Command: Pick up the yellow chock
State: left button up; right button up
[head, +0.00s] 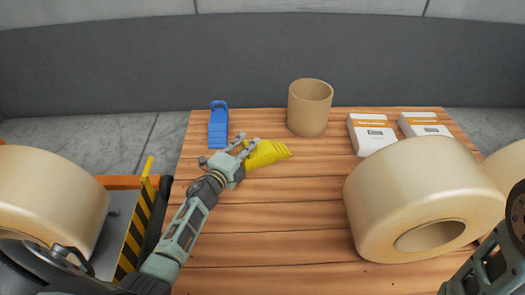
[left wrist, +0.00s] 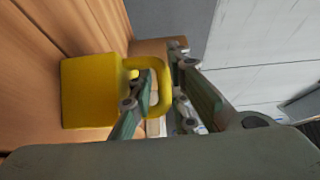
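The yellow chock (head: 268,153) lies on the wooden table, just right of my left gripper (head: 246,146) in the head view. In the left wrist view the yellow chock (left wrist: 90,90) shows a blocky body with a loop handle. The fingers of my left gripper (left wrist: 165,62) are spread apart around the outer bar of the handle. One finger overlaps the handle's opening and the other is beyond the bar. I cannot tell whether either touches it. My right gripper is out of view; only part of my right arm shows at the lower right.
A cardboard-coloured tube (head: 308,108) stands behind. Two white-and-orange boxes (head: 371,134) (head: 424,125) lie at the right. A large cream roll (head: 405,190) is in front of them. The table's front middle is clear.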

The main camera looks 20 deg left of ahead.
pick_arm(q)
jog(key=shift+s, duration=0.1)
grip_shut()
dwell(0.3)
dwell(0.4)
